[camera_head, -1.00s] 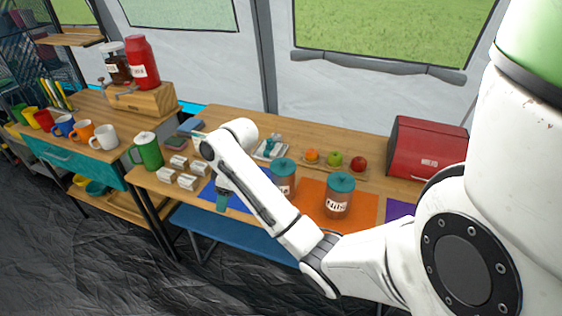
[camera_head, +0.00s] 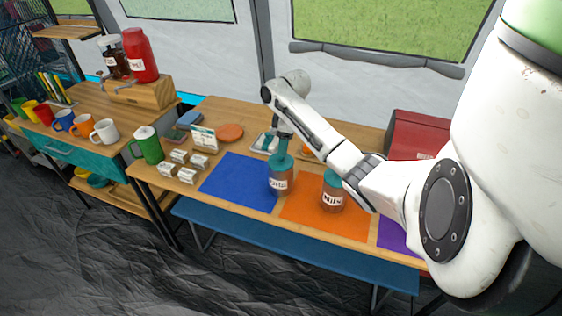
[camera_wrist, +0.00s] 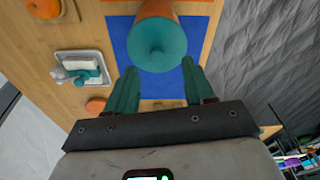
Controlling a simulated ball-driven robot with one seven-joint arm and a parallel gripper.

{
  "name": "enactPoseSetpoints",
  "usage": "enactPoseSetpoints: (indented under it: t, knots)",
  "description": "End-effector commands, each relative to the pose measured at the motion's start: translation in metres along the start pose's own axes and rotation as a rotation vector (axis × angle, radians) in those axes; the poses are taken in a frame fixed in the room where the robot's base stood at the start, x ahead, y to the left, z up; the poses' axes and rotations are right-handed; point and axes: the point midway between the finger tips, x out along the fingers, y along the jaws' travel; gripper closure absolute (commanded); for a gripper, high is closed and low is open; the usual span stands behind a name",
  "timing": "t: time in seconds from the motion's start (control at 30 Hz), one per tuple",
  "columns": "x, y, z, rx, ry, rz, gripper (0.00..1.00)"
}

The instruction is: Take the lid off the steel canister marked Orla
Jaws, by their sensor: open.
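The canister marked Orla (camera_head: 281,184) stands upright at the right side of the blue mat (camera_head: 235,180), its label small but legible. Its teal lid (camera_head: 280,162) is on it. In the wrist view the round teal lid (camera_wrist: 157,45) with a central knob faces me. My gripper (camera_head: 283,143) is just above the lid, pointing down. In the wrist view the two teal fingers of my gripper (camera_wrist: 159,68) are apart and empty. The lid shows ahead of and between the fingertips; I cannot tell whether they touch it.
A similar canister marked Nils (camera_head: 332,194) stands on the orange mat (camera_head: 310,213) to the right, partly behind my arm. A small tray (camera_head: 264,143), a card stand (camera_head: 203,138) and small labelled blocks (camera_head: 178,156) lie left and behind. A red bread box (camera_head: 415,135) stands right.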

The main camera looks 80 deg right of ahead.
Motion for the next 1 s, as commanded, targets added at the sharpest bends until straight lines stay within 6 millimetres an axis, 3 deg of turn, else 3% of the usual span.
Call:
enactPoseSetpoints:
  t: [0.4, 0.67, 1.0]
  knots:
    - [0.048, 0.005, -0.003, -0.001, -0.003, -0.001, 0.47]
    - [0.051, 0.005, -0.003, -0.001, -0.001, 0.000, 0.47]
    - [0.051, 0.005, -0.003, -0.001, -0.001, -0.001, 0.79]
